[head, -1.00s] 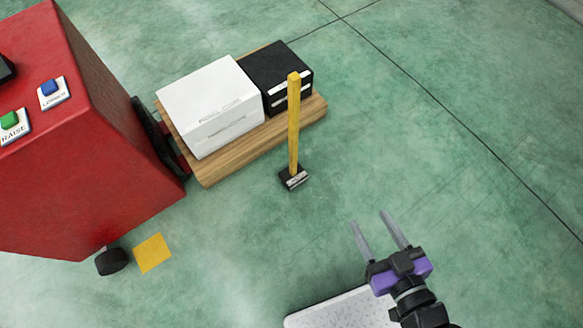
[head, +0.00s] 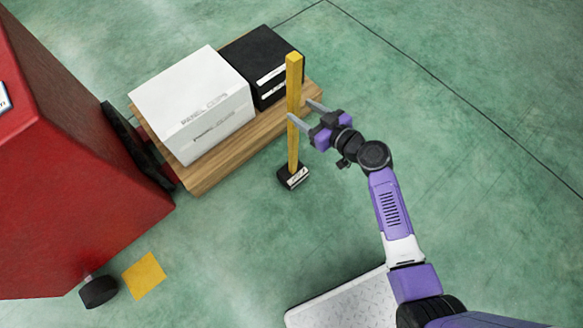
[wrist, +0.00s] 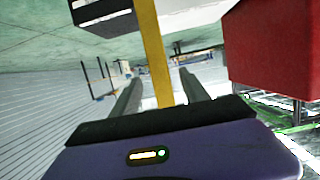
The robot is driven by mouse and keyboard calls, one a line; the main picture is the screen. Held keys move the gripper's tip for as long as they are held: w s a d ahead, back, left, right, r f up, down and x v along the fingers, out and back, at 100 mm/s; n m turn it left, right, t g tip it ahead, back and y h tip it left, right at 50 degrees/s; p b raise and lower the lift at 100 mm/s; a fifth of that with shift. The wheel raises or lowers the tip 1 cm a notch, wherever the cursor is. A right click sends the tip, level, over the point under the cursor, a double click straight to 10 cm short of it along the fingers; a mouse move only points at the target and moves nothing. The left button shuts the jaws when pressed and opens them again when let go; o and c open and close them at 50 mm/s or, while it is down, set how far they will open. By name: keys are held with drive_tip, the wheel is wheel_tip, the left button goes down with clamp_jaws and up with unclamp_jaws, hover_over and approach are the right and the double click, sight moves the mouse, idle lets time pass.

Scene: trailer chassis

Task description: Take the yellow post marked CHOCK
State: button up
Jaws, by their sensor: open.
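The yellow post (head: 293,90) stands upright on a small black base (head: 292,177) with a white label on the floor. The label is too small to read. My gripper (head: 303,113) is open at about the upper middle of the post, with its fingers pointing left toward it. In the wrist view the post (wrist: 155,50) runs between my two fingers (wrist: 160,95). The jaws are not closed on it, and I cannot tell whether either finger touches it.
Close behind the post is a wooden platform (head: 215,172) bearing a white box (head: 190,100) and a black box (head: 262,60). A red machine (head: 70,170) stands at the left. A yellow square (head: 144,275) lies on the floor. The floor right of the post is clear.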

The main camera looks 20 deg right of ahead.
sight(287, 102)
drive_tip(key=x, duration=0.7)
drive_tip(key=shift+w+a+f, duration=0.15)
drive_tip(key=shift+w, duration=0.2)
clamp_jaws()
idle(0.9)
idle(0.4)
